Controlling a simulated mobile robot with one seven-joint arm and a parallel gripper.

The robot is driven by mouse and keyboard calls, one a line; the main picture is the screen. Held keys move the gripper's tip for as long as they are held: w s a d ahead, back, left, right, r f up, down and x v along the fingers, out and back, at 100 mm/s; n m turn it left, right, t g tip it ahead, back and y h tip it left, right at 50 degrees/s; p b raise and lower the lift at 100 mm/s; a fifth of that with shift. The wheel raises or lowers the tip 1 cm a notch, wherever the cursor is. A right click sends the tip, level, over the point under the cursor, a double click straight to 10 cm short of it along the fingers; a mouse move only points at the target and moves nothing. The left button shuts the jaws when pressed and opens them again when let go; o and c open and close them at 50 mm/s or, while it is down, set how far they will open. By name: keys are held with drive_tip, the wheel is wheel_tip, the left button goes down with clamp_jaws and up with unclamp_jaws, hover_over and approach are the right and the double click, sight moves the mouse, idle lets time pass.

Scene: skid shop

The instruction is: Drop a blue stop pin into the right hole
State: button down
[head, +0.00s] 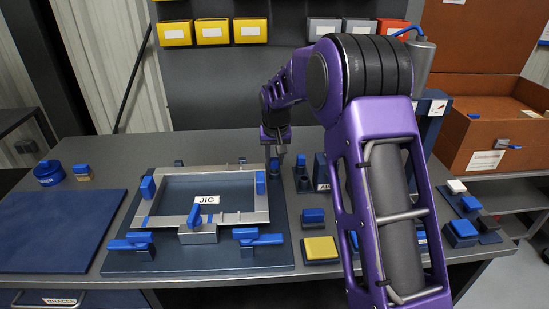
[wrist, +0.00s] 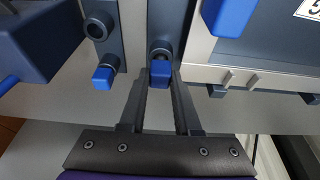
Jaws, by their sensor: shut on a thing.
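My gripper (head: 276,146) is shut on a blue stop pin (wrist: 160,74), whose blue head shows between the fingertips (wrist: 160,85) in the wrist view. In the head view this pin (head: 274,165) is at the back right corner of the jig plate (head: 282,245). A dark round collar (wrist: 160,48) on the plate lies directly behind the pin in the wrist view; I cannot tell whether the pin's lower end is inside it. A second blue pin (head: 300,160) stands in a small dark rack (head: 303,187) to the right, beside an empty-looking round socket (wrist: 98,26).
A pale metal frame (head: 262,205) with blue clamps (head: 258,238) lies on the jig plate. A blue-grey block (wrist: 45,40) stands near the rack.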

drive_tip(key=shift+f, duration=0.25)
idle(0.5)
drive_tip(key=shift+c, duration=0.7)
unclamp_jaws()
drive_tip(key=shift+r+p, duration=2.35)
drive_tip(key=shift+r, duration=1.2)
